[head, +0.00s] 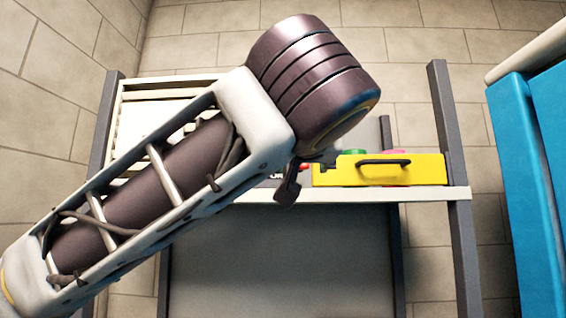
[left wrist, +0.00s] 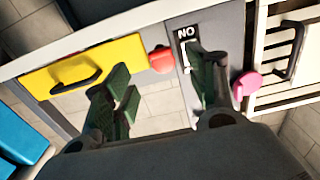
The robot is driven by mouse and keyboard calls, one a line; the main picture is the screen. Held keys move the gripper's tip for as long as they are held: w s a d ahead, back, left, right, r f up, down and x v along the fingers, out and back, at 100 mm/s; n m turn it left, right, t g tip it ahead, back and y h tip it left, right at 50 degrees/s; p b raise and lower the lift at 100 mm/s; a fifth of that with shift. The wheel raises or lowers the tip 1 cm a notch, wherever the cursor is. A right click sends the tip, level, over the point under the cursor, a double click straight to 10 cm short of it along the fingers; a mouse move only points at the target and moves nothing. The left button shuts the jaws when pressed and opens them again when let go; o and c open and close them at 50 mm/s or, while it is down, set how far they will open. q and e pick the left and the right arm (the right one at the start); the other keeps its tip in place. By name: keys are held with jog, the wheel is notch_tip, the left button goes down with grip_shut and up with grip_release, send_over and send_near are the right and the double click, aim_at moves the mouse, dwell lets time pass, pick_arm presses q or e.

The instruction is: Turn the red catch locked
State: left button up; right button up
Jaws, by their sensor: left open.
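The red catch (left wrist: 162,60) is a small round-ended red piece in the left wrist view, between the yellow drawer front (left wrist: 85,66) and a grey panel marked "NO" (left wrist: 186,33). In the head view only a bit of red (head: 304,168) shows beside my left gripper (head: 290,186), which is mostly hidden behind my own wrist. In the left wrist view my left gripper (left wrist: 162,82) is open. Its dark green fingers lie on either side of the red catch in the picture; I see no contact. The right finger covers part of the grey panel. My right gripper is not in view.
A pink round knob (left wrist: 247,85) is beside the grey panel, near a white slatted front (left wrist: 280,50) with a dark handle. Green (head: 354,152) and pink (head: 394,152) items show above the yellow drawer. Grey posts (head: 452,190) frame the shelf; a blue cabinet (head: 520,170) stands right.

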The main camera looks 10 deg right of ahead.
aim_at(300, 167)
pick_arm(q)
jog(key=p+x, duration=0.3)
jog(key=x, duration=0.5)
jog(key=shift+w, duration=0.4)
jog(key=shift+d, duration=0.1)
jog(key=shift+c, duration=0.5)
jog(key=c, duration=0.9)
